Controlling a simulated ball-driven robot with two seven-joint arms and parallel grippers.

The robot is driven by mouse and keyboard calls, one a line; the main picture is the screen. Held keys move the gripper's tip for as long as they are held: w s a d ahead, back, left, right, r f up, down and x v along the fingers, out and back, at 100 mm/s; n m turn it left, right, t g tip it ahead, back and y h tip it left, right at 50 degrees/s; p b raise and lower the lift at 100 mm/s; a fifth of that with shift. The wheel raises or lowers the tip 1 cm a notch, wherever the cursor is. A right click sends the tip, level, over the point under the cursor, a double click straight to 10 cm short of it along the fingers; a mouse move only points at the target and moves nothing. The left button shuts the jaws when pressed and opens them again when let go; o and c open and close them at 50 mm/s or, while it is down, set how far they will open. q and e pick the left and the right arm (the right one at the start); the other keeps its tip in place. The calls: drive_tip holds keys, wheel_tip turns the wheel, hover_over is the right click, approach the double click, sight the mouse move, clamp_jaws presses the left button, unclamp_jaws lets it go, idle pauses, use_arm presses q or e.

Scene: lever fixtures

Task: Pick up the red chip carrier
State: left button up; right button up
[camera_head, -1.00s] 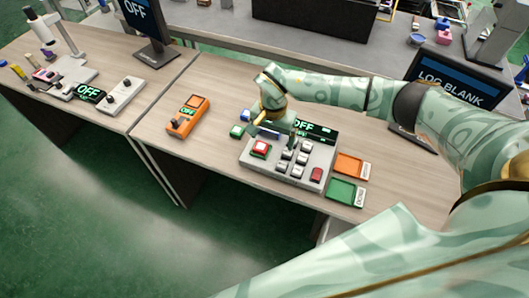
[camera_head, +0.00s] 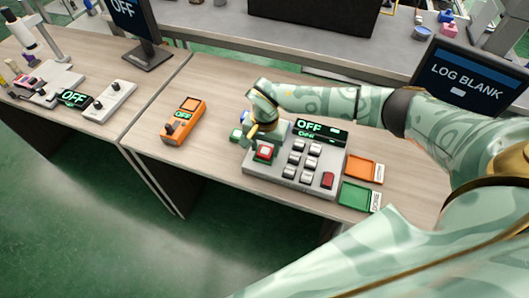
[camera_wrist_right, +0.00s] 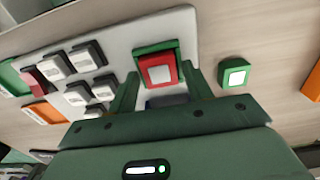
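The red chip carrier (camera_head: 264,152) with a pale square top sits in a green-edged socket at the left front of the grey test fixture (camera_head: 262,181). In the right wrist view the red chip carrier (camera_wrist_right: 158,71) shows between my fingers. My right gripper (camera_head: 257,139) is just above and behind it in the head view. In the right wrist view my right gripper (camera_wrist_right: 160,80) is open, with one green finger on each side of the carrier. I cannot tell whether the fingers touch it. My left gripper is not in view.
A green carrier (camera_wrist_right: 235,73) lies close beside the fixture. The fixture has several grey switches, a dark red block (camera_head: 328,180) and an OFF display (camera_head: 319,129). An orange tray (camera_head: 365,168) and a green tray (camera_head: 354,196) lie to its right. An orange device (camera_head: 183,122) stands left.

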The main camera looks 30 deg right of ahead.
sight(265, 151)
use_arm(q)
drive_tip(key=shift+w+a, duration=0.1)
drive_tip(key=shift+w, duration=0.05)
use_arm(e)
drive_tip(key=c, duration=0.4)
drive_tip(key=shift+r, duration=0.1)
drive_tip(key=shift+c, duration=0.2)
